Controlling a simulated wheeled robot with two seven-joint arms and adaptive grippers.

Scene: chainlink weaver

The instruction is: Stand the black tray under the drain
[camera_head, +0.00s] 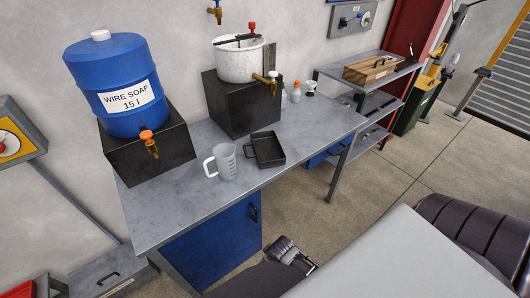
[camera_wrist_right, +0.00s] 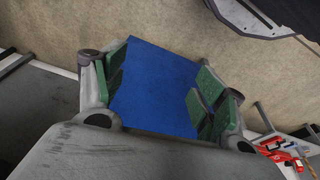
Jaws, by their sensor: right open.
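The black tray (camera_head: 268,150) lies flat on the grey workbench (camera_head: 190,205), right of a clear measuring jug (camera_head: 226,162). A white pot (camera_head: 238,62) with a brass tap (camera_head: 263,79) stands on a black block (camera_head: 240,105) behind the tray. The tray is in front of this block, apart from it. What I take for my left gripper (camera_head: 308,264) is low in front of the bench; its finger gap is unclear. My right gripper (camera_wrist_right: 158,88) is open and empty, its green pads apart with a blue surface beyond. The tray does not show in the right wrist view.
A blue soap barrel (camera_head: 112,85) with an orange-handled tap (camera_head: 148,140) stands on another black block (camera_head: 150,160) at the left. Small bottles (camera_head: 295,92) stand at the bench's back right. A shelf table (camera_head: 345,72) holds a wooden box (camera_head: 370,68). The bench's front right is clear.

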